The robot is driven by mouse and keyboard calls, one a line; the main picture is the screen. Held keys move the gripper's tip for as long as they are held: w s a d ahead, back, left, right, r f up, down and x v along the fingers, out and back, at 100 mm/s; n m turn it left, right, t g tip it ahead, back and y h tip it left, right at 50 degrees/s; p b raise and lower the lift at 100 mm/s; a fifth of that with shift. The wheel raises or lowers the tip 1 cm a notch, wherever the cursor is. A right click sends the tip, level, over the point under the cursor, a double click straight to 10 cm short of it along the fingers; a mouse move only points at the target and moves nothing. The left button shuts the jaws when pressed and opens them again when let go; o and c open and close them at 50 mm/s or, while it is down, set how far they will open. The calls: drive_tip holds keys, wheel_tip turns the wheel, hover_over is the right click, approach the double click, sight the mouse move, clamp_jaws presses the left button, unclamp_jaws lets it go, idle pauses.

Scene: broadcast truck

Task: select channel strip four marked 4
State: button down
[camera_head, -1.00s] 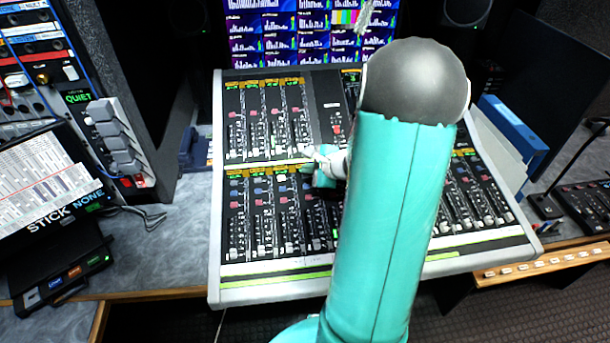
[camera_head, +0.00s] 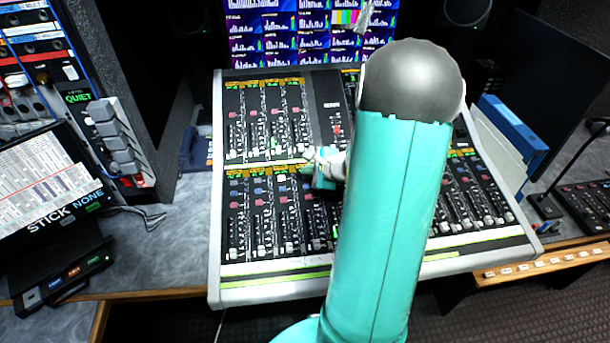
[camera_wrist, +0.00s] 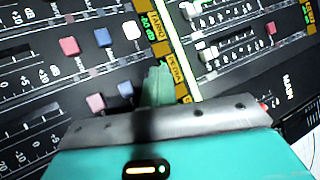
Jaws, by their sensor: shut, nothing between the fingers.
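The mixing console (camera_head: 215,262) fills the middle of the head view, with two rows of channel strips. My gripper (camera_head: 311,163) is shut and empty at the top of the lower left bank, around its fourth strip from the left. In the wrist view my gripper's fingers (camera_wrist: 157,85) point at the yellow label band (camera_wrist: 172,62). Beside them, one strip shows a red button (camera_wrist: 95,102) and a blue button (camera_wrist: 125,88). The neighbouring strip has a pale lit button (camera_wrist: 131,30). I cannot read a 4; the fingers hide part of this strip, and contact cannot be told.
My teal arm covers the console's middle. Faders and knobs surround the gripper closely. A monitor wall (camera_head: 270,30) stands behind the console. A rack with a QUIET panel (camera_head: 78,98) is at left, and a blue binder (camera_head: 515,125) is at right.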

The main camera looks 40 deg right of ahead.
drive_tip(key=shift+f, duration=0.4)
idle(0.3)
drive_tip(key=shift+r, duration=0.1)
drive_tip(key=shift+s+r, duration=0.1)
drive_tip(key=shift+r, duration=0.65)
drive_tip(key=r, duration=0.5)
drive_tip(key=shift+s+a, duration=0.25)
idle(0.8)
